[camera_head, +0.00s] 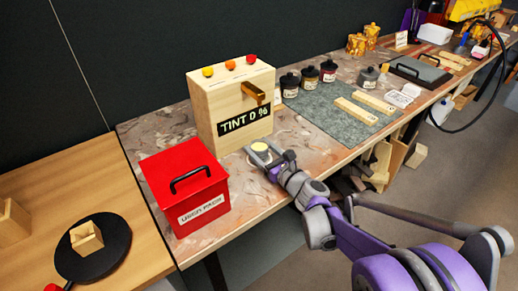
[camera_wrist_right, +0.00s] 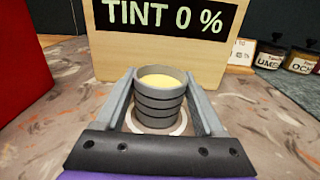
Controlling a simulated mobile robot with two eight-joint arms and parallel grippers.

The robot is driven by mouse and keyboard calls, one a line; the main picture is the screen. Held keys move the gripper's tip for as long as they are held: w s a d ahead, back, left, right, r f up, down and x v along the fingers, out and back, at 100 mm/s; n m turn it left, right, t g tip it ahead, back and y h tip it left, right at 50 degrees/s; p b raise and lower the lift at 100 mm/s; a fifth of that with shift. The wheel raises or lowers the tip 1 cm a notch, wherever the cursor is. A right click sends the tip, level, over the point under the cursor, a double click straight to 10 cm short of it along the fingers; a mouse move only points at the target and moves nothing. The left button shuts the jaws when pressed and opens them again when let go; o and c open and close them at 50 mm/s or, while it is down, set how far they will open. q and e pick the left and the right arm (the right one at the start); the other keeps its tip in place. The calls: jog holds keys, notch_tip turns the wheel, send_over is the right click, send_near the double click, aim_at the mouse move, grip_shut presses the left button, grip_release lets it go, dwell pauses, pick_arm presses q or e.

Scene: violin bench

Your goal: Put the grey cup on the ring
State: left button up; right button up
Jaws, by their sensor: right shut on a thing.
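The grey ribbed cup (camera_wrist_right: 159,112) with pale yellow contents is upright between the two fingers of my right gripper (camera_wrist_right: 160,104). The gripper is shut on it. In the head view the cup (camera_head: 260,147) and my right gripper (camera_head: 264,156) are in front of the wooden tint box (camera_head: 224,98). A white ring (camera_wrist_right: 182,124) shows around the foot of the cup in the right wrist view. The cup is over or on the ring; I cannot tell whether its base touches. My left gripper is not in view.
The red box with a black handle (camera_head: 186,194) stands left of my right gripper. The tint box has a brass spout (camera_head: 253,92) above the bench. Several dark jars (camera_head: 309,77) and a grey mat (camera_head: 325,112) with wooden strips lie to the right.

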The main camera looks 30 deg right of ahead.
jog(key=shift+f, duration=0.15)
jog(key=o, duration=1.5)
jog(key=shift+r, duration=0.2)
jog(key=s, duration=0.3)
jog(key=s+p, duration=0.1)
jog(key=s, duration=0.3)
jog(key=s+d+p, duration=0.1)
jog(key=s, duration=0.2)
jog(key=shift+s, duration=1.05)
